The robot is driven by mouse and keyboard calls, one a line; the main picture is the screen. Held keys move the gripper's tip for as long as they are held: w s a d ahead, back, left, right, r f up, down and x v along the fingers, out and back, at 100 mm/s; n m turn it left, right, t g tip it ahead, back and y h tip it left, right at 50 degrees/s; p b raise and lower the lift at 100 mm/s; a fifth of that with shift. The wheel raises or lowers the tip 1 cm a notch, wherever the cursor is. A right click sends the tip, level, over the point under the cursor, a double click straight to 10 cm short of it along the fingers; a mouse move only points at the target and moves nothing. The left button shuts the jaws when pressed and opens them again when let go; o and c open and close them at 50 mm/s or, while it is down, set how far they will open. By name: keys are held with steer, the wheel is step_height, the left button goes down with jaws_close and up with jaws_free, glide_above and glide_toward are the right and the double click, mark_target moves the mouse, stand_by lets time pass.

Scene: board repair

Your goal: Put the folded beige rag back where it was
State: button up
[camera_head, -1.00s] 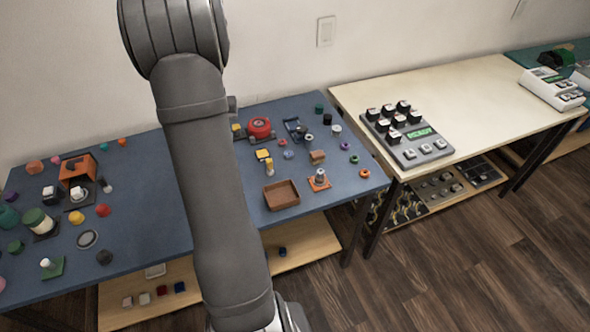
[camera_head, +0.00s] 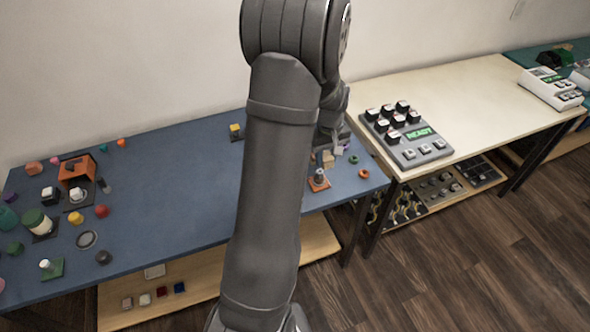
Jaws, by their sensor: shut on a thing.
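My gripper (camera_head: 337,143) shows only in small part at the right of my arm, low over the right end of the blue table. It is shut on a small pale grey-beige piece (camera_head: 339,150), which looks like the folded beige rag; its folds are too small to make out. A tan-brown block (camera_head: 327,158) is just left of and below the piece, partly hidden by my arm. I cannot tell whether the held piece touches the table.
The blue table (camera_head: 170,170) has a clear middle. An orange base with a grey post (camera_head: 319,180), a green ring (camera_head: 354,159) and an orange ring (camera_head: 364,173) are near my gripper. A keypad reading READY (camera_head: 408,135) sits on the pale table (camera_head: 450,90).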

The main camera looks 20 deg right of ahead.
steer(key=w+a+f, duration=0.2)
steer(key=w, duration=0.1)
steer(key=w+a+f, duration=0.2)
steer(key=w, duration=0.1)
steer(key=w+a+f, duration=0.2)
steer(key=w+f, duration=0.1)
steer(key=shift+w, duration=0.3)
steer(key=shift+f, duration=1.95)
steer(key=shift+f, duration=0.1)
steer(key=o, duration=0.9)
steer(key=shift+o, duration=0.2)
step_height(320, 180, up, 12)
